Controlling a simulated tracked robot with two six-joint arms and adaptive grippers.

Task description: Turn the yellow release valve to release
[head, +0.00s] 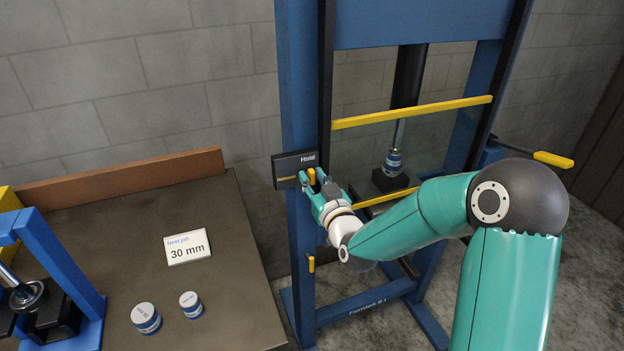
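The yellow release valve (312,176) is on the left post of the blue press, just below the right end of a dark display reading "Hold" (295,168). My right gripper (314,182) is at the valve, with its fingers on either side of the yellow part. The fingers hide much of the valve, and I cannot tell whether they grip it or only stand around it. My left gripper is not in view.
The blue press frame (298,80) has yellow bars across its opening and a yellow-ended lever (553,159) at right.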

